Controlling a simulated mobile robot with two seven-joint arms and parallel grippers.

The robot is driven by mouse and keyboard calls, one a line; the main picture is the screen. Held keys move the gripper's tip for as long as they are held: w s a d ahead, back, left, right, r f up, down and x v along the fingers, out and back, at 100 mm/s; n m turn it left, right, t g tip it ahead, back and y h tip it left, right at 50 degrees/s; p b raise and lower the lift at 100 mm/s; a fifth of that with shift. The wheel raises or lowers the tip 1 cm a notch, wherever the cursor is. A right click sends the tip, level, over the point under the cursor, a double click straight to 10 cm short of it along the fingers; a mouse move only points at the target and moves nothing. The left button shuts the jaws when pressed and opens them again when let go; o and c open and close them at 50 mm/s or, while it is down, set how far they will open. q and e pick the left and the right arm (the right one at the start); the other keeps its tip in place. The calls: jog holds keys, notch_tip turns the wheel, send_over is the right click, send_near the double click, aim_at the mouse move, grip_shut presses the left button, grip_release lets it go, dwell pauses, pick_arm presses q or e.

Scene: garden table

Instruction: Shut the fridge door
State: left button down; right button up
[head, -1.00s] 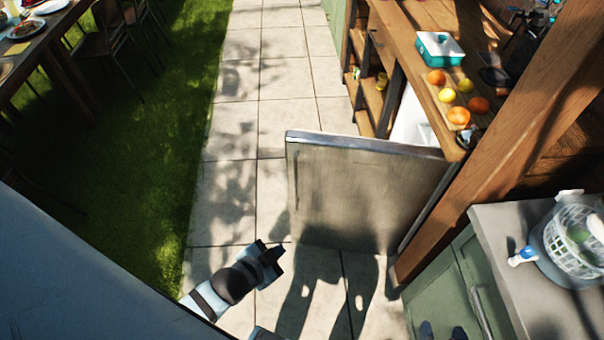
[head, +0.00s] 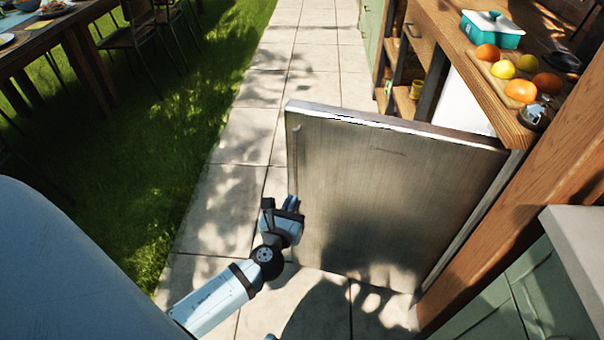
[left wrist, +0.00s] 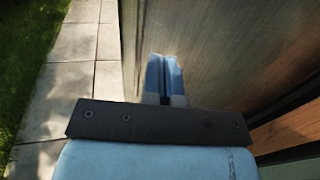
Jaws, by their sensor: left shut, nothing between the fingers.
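The fridge door (head: 390,190) is a brushed steel panel standing open, swung out from the wooden counter across the paving. Its vertical handle (head: 296,165) runs along the left edge. A strip of the white fridge interior (head: 462,105) shows behind the door's top edge. My left gripper (head: 290,205) is shut and empty, close to the door's outer face near its handle edge. In the left wrist view the shut fingers (left wrist: 165,80) point along the steel door (left wrist: 220,50); I cannot tell whether they touch it. My right gripper is not in view.
A wooden post (head: 520,210) stands at the door's right side, with a green cabinet (head: 520,300) in front. Fruit and a teal dish (head: 492,30) sit on the counter. Paving (head: 240,135) is clear left of the door, with grass (head: 190,100) beyond.

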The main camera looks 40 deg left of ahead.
aim_at(309, 161)
pick_arm(q)
jog(key=b+x, duration=0.1)
jog(key=x, duration=1.1)
jog(key=shift+w+a+b, duration=0.15)
jog(key=shift+w+b, duration=0.15)
jog(key=shift+w, duration=0.35)
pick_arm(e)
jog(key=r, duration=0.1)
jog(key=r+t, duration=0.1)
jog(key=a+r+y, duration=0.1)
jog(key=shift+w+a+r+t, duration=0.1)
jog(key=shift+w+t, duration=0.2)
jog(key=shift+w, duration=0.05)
